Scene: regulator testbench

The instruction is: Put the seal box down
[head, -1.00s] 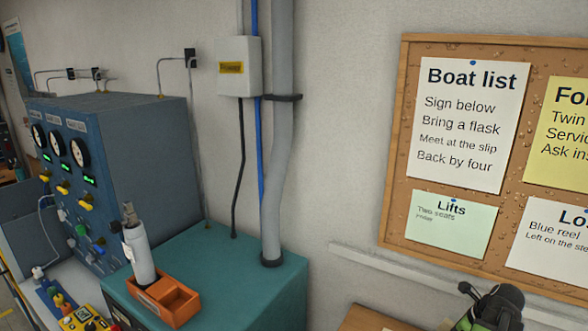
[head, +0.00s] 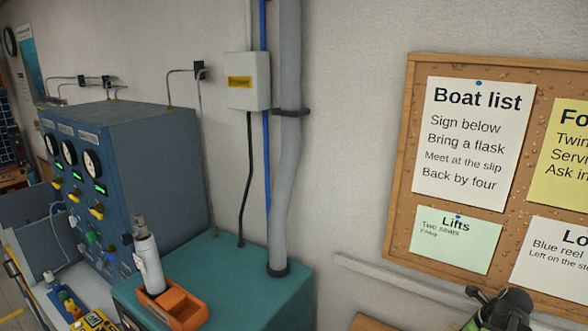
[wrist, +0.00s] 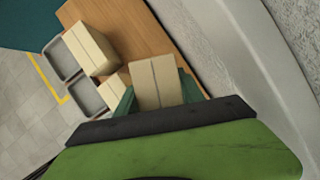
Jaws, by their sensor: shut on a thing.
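In the wrist view my gripper (wrist: 157,92) has a dark green finger on each side of a tan cardboard box with a centre seam. It is shut on this box, the seal box (wrist: 155,76). The box's lower part is hidden behind the dark bar and green body of my gripper. Below it is a brown wooden surface (wrist: 135,32); I cannot tell whether the box touches it. In the head view neither the box nor my fingers show; only a green and black part of my arm is at the bottom right.
Left of the held box are another tan box (wrist: 90,48), a smaller tan box (wrist: 113,92) and grey trays (wrist: 58,60). The wall is close on the right. In the head view a teal cabinet (head: 250,290) carries an orange holder (head: 178,310) with a grey bottle (head: 148,262).

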